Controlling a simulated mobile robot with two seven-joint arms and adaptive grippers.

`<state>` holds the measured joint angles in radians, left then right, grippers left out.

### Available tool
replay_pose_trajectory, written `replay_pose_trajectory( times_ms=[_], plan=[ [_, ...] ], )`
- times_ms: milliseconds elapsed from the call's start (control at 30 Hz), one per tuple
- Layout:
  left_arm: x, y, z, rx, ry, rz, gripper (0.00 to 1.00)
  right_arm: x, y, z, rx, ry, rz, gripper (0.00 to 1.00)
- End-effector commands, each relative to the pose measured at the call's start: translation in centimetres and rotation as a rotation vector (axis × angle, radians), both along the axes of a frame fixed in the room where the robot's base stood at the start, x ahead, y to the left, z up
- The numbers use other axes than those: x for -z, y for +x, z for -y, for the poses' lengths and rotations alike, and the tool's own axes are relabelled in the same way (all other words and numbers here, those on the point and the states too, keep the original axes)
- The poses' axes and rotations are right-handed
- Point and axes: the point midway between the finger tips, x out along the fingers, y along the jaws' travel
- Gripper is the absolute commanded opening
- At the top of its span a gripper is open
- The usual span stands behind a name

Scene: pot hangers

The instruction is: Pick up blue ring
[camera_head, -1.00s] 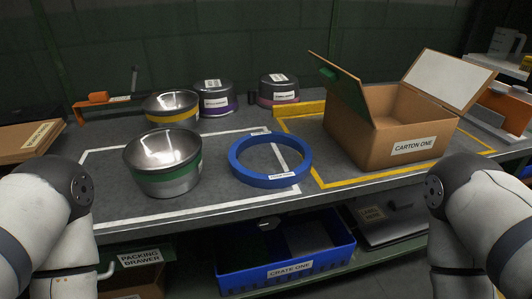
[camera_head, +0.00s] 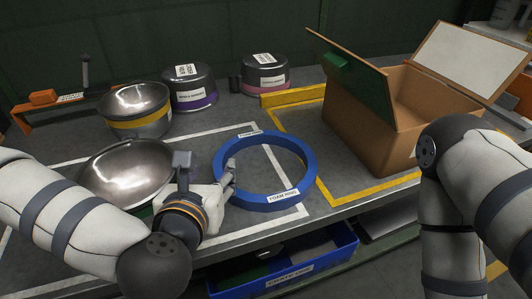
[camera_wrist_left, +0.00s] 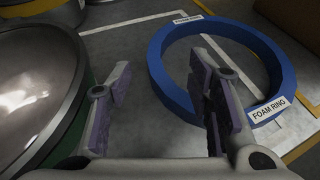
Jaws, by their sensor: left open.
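My left gripper (camera_head: 230,180) is open and empty at the ring's left side in the head view. In the left wrist view my left gripper (camera_wrist_left: 160,95) has its right finger over the ring's opening or near band, and its left finger outside the ring, near the metal bowl. I cannot tell whether a finger touches the ring. My right gripper is out of view; only its arm shows.
A metal bowl (camera_head: 125,168) sits just left of my left gripper. A yellow-banded bowl (camera_head: 138,108) and two dark pots (camera_head: 190,88) (camera_head: 265,75) stand behind. An open carton (camera_head: 365,120) is at the right. A blue crate (camera_head: 330,262) sits below the table edge.

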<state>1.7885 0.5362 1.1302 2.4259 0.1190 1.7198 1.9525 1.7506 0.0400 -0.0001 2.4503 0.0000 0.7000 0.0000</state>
Motion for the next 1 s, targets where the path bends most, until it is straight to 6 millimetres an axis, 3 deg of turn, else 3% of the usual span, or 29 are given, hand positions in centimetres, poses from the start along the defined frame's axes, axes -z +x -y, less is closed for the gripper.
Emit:
replay_pose_trajectory(
  times_ms=[100,500,800,833,1000],
  plan=[
    [1.8,2.6,0.1,-0.003,0.004,-0.01,0.47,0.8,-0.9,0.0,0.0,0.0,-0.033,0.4],
    [4.4,8.7,0.2,0.002,0.005,-0.007,0.47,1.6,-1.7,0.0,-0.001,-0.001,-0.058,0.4],
    [4.6,9.8,0.3,0.005,0.005,-0.004,0.47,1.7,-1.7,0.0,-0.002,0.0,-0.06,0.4],
    [4.5,9.8,0.3,0.004,0.005,-0.004,0.44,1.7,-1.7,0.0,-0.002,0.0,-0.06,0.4],
    [4.5,9.8,0.3,0.004,0.005,-0.004,0.06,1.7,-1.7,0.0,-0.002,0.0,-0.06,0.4]
  ],
)
